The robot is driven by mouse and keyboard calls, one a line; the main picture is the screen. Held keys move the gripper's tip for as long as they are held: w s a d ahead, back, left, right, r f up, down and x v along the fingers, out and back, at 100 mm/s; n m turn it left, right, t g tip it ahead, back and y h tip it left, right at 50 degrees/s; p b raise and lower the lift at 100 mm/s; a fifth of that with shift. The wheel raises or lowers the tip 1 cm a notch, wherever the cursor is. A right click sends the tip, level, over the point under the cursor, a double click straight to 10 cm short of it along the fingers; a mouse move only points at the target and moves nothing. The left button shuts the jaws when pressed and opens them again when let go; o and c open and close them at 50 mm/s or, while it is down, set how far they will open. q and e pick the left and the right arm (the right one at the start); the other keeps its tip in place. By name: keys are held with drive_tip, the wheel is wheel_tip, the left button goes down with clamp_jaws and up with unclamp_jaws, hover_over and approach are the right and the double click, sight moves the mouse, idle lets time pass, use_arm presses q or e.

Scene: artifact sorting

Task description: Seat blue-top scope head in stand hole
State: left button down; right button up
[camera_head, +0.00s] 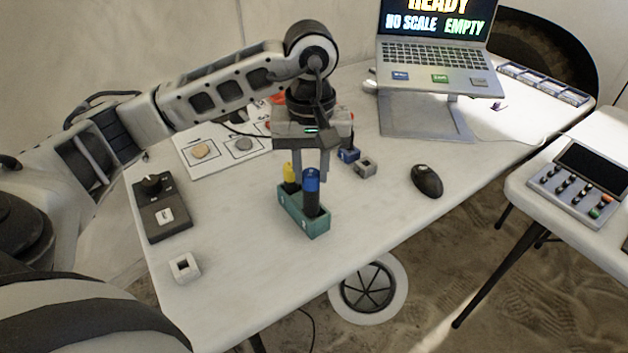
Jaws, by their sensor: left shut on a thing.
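The blue-top scope head (311,188) has a blue cap and a dark body. It stands upright at the teal stand (291,211), its lower end at the stand's right-hand part. I cannot tell how deep it sits in the hole. My left gripper (311,177) points down from above, its fingers on either side of the blue cap, shut on it. A yellow-top scope head (290,173) stands in the left part of the stand, partly hidden. My right gripper is not in view.
A black mouse (427,180) and a small grey block (365,167) lie to the right. A dark knob box (162,208) and a white square piece (185,267) lie left. A laptop (435,55) on a riser stands behind. The table's front edge runs close by.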

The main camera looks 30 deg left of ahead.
sight(314, 184)
use_arm(q)
drive_tip(key=f, duration=0.4)
drive_tip(key=shift+w, duration=0.4)
drive_tip(key=shift+f, duration=0.15)
drive_tip(key=c, duration=1.6)
unclamp_jaws()
drive_tip(key=shift+f, duration=0.1)
drive_tip(key=o, duration=0.5)
drive_tip(key=shift+c, duration=0.2)
